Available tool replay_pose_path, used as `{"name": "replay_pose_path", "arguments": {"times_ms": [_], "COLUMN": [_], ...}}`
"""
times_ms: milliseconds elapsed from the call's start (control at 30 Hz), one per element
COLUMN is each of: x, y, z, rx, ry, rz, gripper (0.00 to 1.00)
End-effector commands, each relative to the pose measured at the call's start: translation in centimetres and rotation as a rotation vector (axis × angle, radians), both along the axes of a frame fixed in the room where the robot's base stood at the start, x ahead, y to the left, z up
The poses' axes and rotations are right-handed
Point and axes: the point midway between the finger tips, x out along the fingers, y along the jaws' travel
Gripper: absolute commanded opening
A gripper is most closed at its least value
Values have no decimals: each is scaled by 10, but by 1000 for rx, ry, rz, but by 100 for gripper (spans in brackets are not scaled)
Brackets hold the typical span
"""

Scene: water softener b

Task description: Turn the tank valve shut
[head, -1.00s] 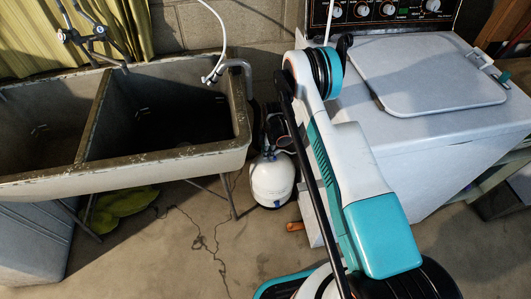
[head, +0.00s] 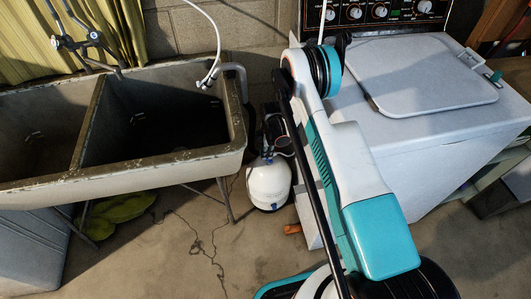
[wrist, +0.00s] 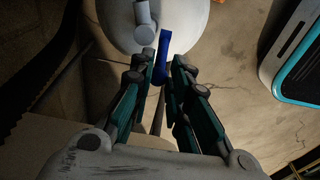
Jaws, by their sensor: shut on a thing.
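The white rounded tank (head: 268,184) stands on the floor between the sink and the washer; its top shows in the wrist view (wrist: 186,14). A blue valve lever (wrist: 164,46) sits against the tank, beside a grey pipe stub (wrist: 145,20). My gripper (wrist: 164,62) has its teal and grey fingers on either side of the blue lever and is shut on it. In the head view the gripper and lever are hard to make out among dark parts above the tank.
A concrete double sink (head: 160,168) on thin legs stands close left of the tank. A white washer (head: 425,140) stands close right, partly behind my arm. A hose (head: 215,50) hangs above the sink.

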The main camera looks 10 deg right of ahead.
Motion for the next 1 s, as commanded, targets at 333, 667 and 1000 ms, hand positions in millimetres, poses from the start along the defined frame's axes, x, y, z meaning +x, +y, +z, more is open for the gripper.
{"name": "replay_pose_path", "arguments": {"times_ms": [333,667,1000], "x": [0,0,-1], "y": [-14,-15,-26], "z": [6,8,13], "rx": [-2,-1,0], "ry": [-1,0,0], "rz": [-3,-1,-2], "gripper": [0,0,0]}}
